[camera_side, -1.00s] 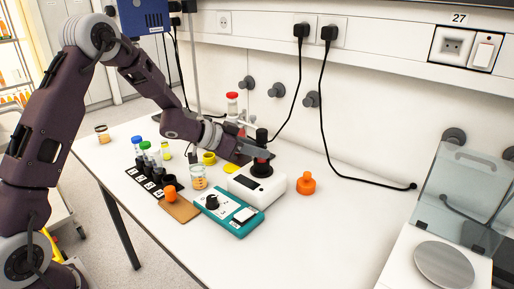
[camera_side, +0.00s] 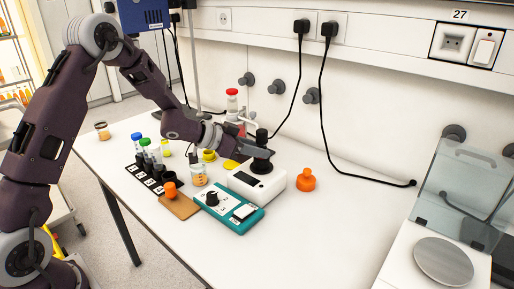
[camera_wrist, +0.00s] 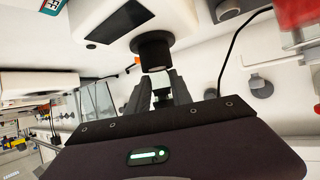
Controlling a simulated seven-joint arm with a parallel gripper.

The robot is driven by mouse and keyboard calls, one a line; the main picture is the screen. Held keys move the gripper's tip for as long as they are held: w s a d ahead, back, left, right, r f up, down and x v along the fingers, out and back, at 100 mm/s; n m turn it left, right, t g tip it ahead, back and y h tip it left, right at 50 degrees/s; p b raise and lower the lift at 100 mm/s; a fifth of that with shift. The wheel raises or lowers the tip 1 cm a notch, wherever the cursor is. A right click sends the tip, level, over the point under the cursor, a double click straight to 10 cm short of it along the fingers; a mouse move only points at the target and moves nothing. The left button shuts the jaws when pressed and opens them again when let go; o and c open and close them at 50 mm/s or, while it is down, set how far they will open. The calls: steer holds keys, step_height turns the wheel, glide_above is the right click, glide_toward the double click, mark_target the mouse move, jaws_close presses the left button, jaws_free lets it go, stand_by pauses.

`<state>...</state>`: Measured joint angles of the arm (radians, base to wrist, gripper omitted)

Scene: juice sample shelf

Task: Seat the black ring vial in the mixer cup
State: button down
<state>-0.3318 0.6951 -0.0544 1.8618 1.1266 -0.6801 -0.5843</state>
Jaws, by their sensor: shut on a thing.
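The black ring vial (camera_side: 262,135) shows in the side view as a dark top standing up out of my gripper (camera_side: 266,152). My gripper is shut on it, directly over the mixer. The white mixer (camera_side: 244,190) stands on the bench, and its black mixer cup (camera_side: 264,167) is just under my fingers. The vial's lower part is hidden by the fingers and cup, so I cannot tell how deep it sits. In the wrist view my fingers (camera_wrist: 160,92) point at the black cup (camera_wrist: 152,48) on the mixer (camera_wrist: 112,22), very close to it.
A teal device (camera_side: 228,212) with a knob stands in front of the mixer. An orange bottle (camera_side: 306,180) is to its right. A vial rack (camera_side: 150,180), a beaker (camera_side: 199,176) and a red-capped bottle (camera_side: 232,102) are near. The bench to the right is clear up to the balance (camera_side: 444,262).

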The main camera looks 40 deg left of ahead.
steer(key=shift+f, duration=0.25)
steer(key=c, duration=1.1)
jaws_free()
steer(key=shift+s, duration=0.1)
steer(key=shift+o, duration=0.2)
steer(key=v, duration=0.6)
steer(key=shift+a+r, duration=0.15)
steer(key=s+a+r+n+y, duration=0.2)
steer(key=s+r+n+y, duration=0.1)
steer(key=s+r+y, duration=0.65)
steer(key=s+d+n+g+h, duration=0.1)
steer(key=s+d, duration=0.3)
steer(key=s, duration=0.8)
steer(key=s+d+n+g+h, duration=0.1)
steer(key=s+d+g+h, duration=0.2)
steer(key=s, duration=0.9)
steer(key=shift+s+d+g, duration=0.35)
steer(key=shift+d+g, duration=0.35)
steer(key=shift+d, duration=0.2)
